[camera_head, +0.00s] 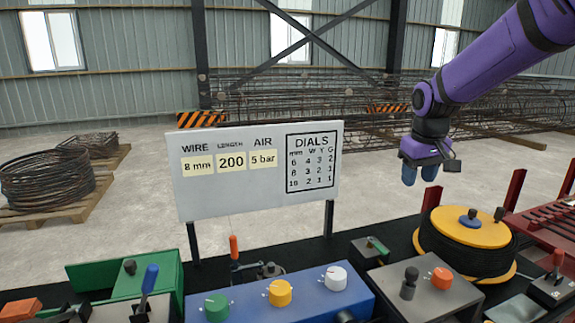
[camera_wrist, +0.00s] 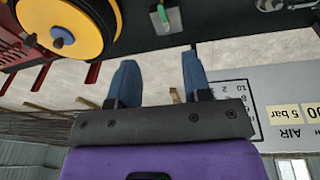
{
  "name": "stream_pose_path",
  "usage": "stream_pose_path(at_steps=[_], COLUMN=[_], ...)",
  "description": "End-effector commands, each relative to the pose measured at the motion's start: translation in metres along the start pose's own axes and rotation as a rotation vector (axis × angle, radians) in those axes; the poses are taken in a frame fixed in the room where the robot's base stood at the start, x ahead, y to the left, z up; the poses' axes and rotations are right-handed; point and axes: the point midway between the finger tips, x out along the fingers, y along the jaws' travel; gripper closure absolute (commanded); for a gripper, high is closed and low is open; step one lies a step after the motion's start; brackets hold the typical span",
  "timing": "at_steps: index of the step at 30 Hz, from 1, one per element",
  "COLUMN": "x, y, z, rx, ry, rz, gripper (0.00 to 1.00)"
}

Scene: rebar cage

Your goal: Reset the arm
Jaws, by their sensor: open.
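My arm is purple and reaches in from the upper right in the head view. My gripper (camera_head: 421,176) hangs in the air, fingers down, to the right of the white sign board and above the bench. In the wrist view the two blue fingers of my gripper (camera_wrist: 159,80) stand well apart with nothing between them. Pale floor shows in the gap. The gripper touches nothing that I can see.
The sign board (camera_head: 255,190) stands behind a blue panel with green, orange and white dials (camera_head: 280,293). A yellow-topped wire spool (camera_head: 468,228) sits below my gripper to the right. A grey box with an orange knob (camera_head: 425,290) stands in front. Rebar cages (camera_head: 300,92) lie behind.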

Motion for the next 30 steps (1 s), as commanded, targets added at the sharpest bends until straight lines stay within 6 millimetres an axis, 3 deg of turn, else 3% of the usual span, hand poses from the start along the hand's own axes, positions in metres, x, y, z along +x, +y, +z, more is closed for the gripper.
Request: stream_pose_path(at_steps=[1, 6, 15, 24, 30], x=[-0.015, -0.051, -0.095, -0.111, -0.109], y=[-0.002, -0.01, -0.025, -0.042, -0.05], z=[0.013, 0.058, 0.143, 0.228, 0.269], rx=[0.009, 0.046, 0.112, 0.177, 0.208], ry=[0.017, 0.062, 0.143, 0.228, 0.27], rz=[0.005, 0.015, 0.019, 0.006, -0.006], gripper=[0.55, 0.55, 0.55, 0.55, 0.55])
